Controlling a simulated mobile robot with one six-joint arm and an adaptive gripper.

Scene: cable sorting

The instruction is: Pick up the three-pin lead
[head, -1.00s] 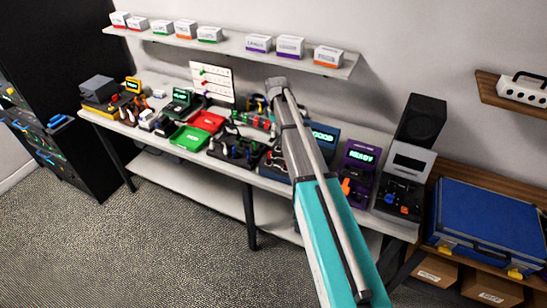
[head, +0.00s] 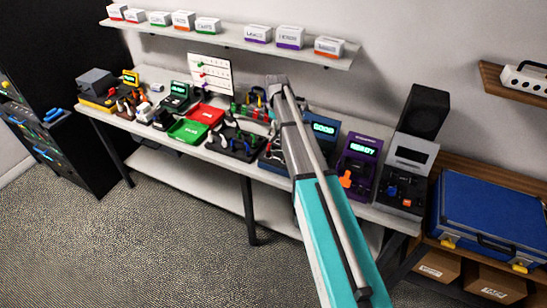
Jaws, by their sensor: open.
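I cannot single out the three-pin lead; the cable ends on the bench are too small to tell apart. Several leads lie in and around a dark tray (head: 240,154) at the middle of the bench (head: 212,158). My teal and grey arm crosses the view from the lower right up to the back of the bench. My gripper does not show; the arm hides part of the bench behind it.
A green bin (head: 188,131) and red bin (head: 207,114) sit left of the tray. A purple tester (head: 361,160) and grey device (head: 408,180) stand right of my arm. A wall shelf (head: 240,41) with small boxes hangs above. A blue case (head: 490,213) lies at the right.

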